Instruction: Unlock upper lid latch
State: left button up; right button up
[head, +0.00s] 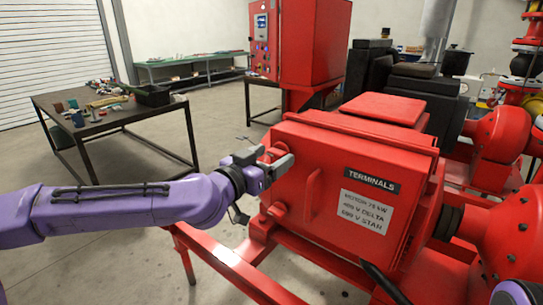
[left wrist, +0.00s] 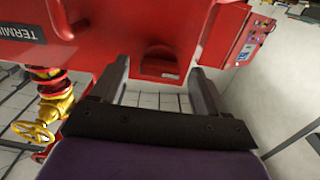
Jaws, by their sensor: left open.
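The red terminal box lid (head: 335,225) carries a TERMINALS label and a raised handle (head: 313,195). The upper lid latch (head: 275,153) is a red knob-like piece at the lid's upper left edge, partly hidden by my left gripper (head: 268,161). In the left wrist view the latch (left wrist: 160,62) shows as a rounded red block between the tips of the open left gripper (left wrist: 160,72), with space on both sides. I cannot tell whether the fingers reach around it. A lower latch (head: 278,211) sits further down the same edge. My right gripper does not show.
A red frame rail (head: 235,270) runs below the box. A red control cabinet (head: 312,40) stands behind. A dark workbench (head: 125,113) with small items is at the left. A yellow valve wheel (left wrist: 35,132) shows in the left wrist view. The floor left of the box is clear.

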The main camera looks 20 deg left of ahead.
pick_arm(q)
jog(key=shift+w+d, duration=0.15)
jog(key=shift+w, duration=0.25)
jog(key=c, duration=1.1)
jog(key=shift+o, duration=0.2)
